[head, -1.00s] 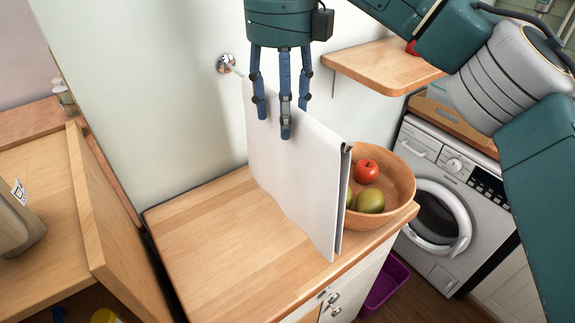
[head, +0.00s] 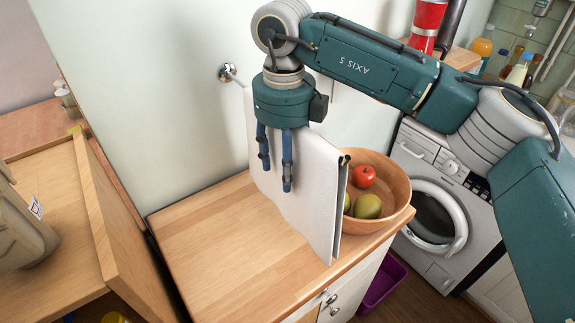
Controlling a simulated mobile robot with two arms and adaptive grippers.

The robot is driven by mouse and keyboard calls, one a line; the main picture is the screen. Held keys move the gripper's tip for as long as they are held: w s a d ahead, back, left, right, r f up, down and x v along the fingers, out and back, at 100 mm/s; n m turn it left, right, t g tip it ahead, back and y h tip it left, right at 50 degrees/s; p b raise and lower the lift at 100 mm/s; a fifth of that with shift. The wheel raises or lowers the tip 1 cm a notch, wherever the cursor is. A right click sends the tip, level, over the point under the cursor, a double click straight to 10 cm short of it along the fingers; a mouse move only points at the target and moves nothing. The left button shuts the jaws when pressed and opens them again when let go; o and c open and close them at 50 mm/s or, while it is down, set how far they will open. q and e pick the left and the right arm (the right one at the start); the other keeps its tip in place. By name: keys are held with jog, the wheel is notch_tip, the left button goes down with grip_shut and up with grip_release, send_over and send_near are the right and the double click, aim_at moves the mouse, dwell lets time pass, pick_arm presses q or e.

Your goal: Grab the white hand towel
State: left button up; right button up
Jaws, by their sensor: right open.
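The white hand towel (head: 312,205) hangs over a rail fixed to the wall above the wooden counter, its lower edge close to the counter top. My right gripper (head: 276,188) is open, fingers pointing down. Two blue fingers show in front of the towel's near face; any finger behind the towel is hidden. The top of the towel is partly hidden by the gripper body. I cannot tell whether the fingers touch the cloth. My left gripper is not in view.
A wooden bowl (head: 397,190) with a red apple (head: 363,176) and green fruit (head: 367,206) stands right beside the towel. The rail's round wall mount (head: 226,73) is at the upper left. The counter's left part (head: 215,230) is clear. A washing machine (head: 436,215) stands at right.

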grip_shut()
jog(key=shift+r, duration=0.15)
